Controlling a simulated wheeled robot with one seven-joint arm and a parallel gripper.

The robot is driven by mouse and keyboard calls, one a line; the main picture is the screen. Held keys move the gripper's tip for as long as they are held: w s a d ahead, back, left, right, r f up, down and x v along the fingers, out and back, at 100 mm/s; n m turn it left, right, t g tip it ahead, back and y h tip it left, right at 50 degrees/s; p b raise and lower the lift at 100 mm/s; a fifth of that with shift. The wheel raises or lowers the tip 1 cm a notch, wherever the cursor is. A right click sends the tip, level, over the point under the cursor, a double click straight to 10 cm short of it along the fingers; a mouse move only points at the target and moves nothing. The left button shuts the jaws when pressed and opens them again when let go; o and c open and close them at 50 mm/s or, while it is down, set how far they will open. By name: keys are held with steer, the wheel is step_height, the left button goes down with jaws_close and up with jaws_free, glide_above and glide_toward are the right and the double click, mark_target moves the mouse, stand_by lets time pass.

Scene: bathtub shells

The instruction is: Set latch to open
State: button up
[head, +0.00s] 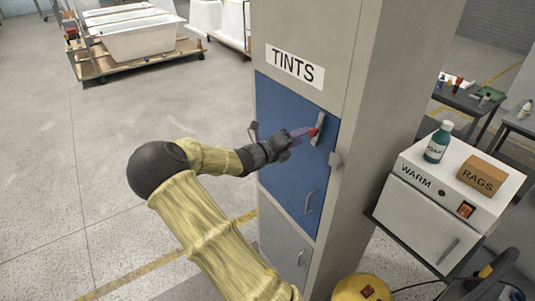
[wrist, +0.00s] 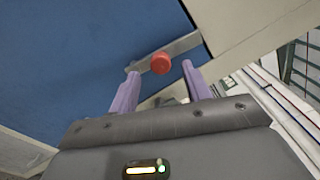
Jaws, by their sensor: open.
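The latch (head: 320,122) is a short grey metal bar with a red knob, on the upper right part of the blue door under the TINTS sign. In the head view the bar stands near upright, slightly tilted. In the wrist view the latch bar (wrist: 187,44) runs across the door toward its edge, and the red knob (wrist: 160,64) appears between the fingertips. My gripper (head: 304,132) is open, its purple fingers pointing at the knob. The fingers (wrist: 161,69) sit either side of the knob in the picture; contact cannot be told.
A WARM cabinet (head: 415,215) with a bottle (head: 437,143) and a RAGS box (head: 483,173) stands right. Open floor lies left.

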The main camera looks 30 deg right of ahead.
steer(key=s+a+b, duration=0.2)
steer(key=a+b, duration=0.3)
steer(key=a, duration=0.9)
steer(key=shift+a, duration=0.15)
steer(key=shift+s+f, duration=0.1)
steer(key=s+d+f+m+g+y+b, duration=0.1)
steer(key=s+f+m+g+y+b, duration=0.1)
steer(key=s+f+m+y, duration=0.45)
steer(key=s+f+m+g+y+b, duration=0.2)
steer(key=s+f+m, duration=0.3)
steer(key=f, duration=0.5)
steer(key=s+a+f+m+t+y+b, duration=0.2)
steer(key=a+m, duration=0.4)
steer(key=m, duration=0.4)
steer(key=s+a+f+m+t+y+b, duration=0.2)
steer(key=s+a+m+y, duration=0.4)
steer(key=m, duration=0.5)
steer(key=shift+f+y+b, duration=0.65)
steer(key=shift+f+b, duration=0.05)
steer(key=shift+b, duration=0.45)
